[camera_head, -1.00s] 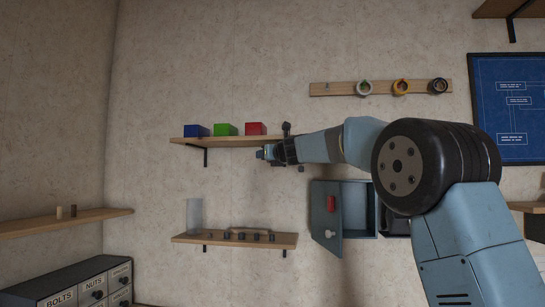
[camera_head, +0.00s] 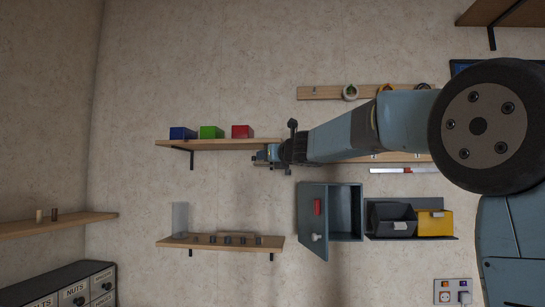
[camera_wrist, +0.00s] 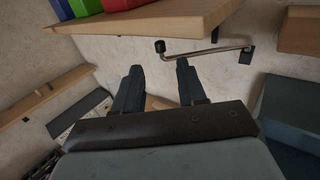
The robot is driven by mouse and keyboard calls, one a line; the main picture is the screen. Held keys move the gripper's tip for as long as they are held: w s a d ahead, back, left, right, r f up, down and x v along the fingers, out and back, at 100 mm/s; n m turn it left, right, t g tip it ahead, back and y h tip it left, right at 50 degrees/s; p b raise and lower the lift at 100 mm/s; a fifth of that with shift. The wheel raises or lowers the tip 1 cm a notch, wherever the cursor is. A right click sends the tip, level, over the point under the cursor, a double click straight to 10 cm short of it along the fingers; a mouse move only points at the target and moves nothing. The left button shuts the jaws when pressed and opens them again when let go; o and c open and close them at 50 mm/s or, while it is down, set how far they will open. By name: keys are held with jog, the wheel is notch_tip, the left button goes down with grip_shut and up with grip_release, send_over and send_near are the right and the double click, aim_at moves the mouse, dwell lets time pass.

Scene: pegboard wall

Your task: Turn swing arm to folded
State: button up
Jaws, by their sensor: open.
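The swing arm (camera_wrist: 205,53) shows in the wrist view as a thin bent metal rod with a dark knob (camera_wrist: 160,46) at its left end. Its right end meets a small dark wall mount (camera_wrist: 246,55). The rod points left, below the shelf with the coloured boxes. My gripper (camera_wrist: 159,68) is open, with empty space between its two fingers, and the knob appears just beyond the fingertips. I cannot tell whether they touch. In the head view my gripper (camera_head: 262,159) is beside the right end of that shelf, and the swing arm is mostly hidden there.
The upper shelf (camera_head: 225,144) carries blue, green and red boxes close to my gripper. An open grey cabinet (camera_head: 346,211) is below right. A lower shelf (camera_head: 222,244) holds a clear container and small dark items. Bare wall lies between the shelves.

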jog(key=shift+v, duration=1.4)
jog(key=shift+c, duration=0.5)
